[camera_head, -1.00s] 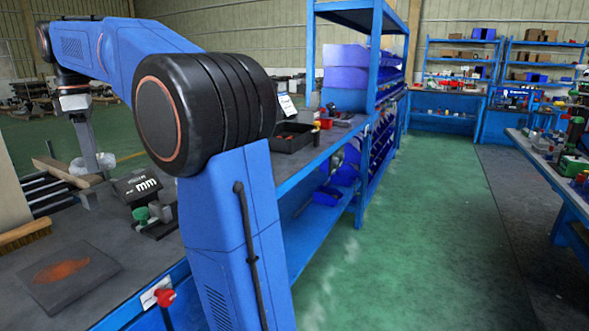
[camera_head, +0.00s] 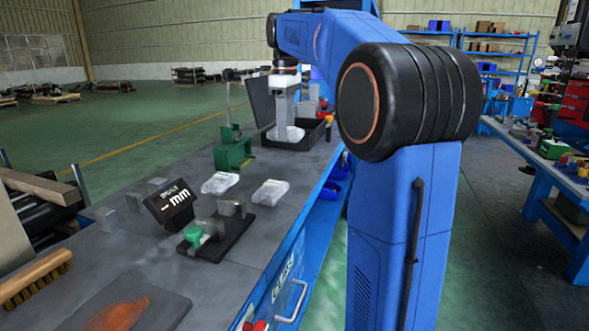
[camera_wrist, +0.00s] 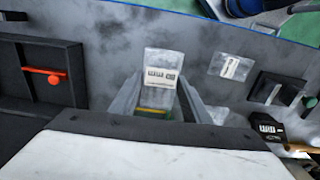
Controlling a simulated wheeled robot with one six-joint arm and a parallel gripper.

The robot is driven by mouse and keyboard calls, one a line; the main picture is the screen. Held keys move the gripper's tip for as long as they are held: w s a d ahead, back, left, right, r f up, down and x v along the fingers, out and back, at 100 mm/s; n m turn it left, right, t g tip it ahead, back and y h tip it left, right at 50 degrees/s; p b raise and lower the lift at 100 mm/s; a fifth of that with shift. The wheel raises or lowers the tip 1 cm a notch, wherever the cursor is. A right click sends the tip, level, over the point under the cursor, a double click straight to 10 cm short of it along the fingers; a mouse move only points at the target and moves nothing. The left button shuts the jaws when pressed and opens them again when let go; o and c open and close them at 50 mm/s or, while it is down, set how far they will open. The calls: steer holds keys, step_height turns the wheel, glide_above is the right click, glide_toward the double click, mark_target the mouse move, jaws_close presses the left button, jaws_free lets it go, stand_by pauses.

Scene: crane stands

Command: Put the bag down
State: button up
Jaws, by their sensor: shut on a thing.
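My gripper (camera_head: 287,128) points down over the far part of the bench (camera_head: 225,235). It is shut on a clear plastic bag (camera_head: 291,134), which hangs at the fingertips in front of the black tray. In the wrist view, the bag (camera_wrist: 161,62) shows a white label between the two fingers. I cannot tell whether it touches the bench. Two more clear bags lie flat on the bench, one at left (camera_head: 220,183) and one at right (camera_head: 270,192). A labelled bag (camera_wrist: 235,67) also lies right of the fingers in the wrist view.
A black tray (camera_head: 313,135) stands by the gripper; its inside shows a red item (camera_wrist: 53,80) in the wrist view. A green block (camera_head: 232,153), a black display box (camera_head: 170,202), a black stand (camera_head: 215,240) and a brush (camera_head: 35,277) are on the bench. Bare bench lies between them.

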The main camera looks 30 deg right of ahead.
glide_above(289, 171)
steer(key=f, duration=0.5)
steer(key=shift+d, duration=0.25)
steer(key=shift+w+a+f, duration=0.1)
steer(key=shift+f, duration=2.25)
steer(key=o, duration=1.2)
steer(key=shift+f, duration=0.1)
step_height(289, 171, up, 12)
steer(key=shift+r, duration=0.15)
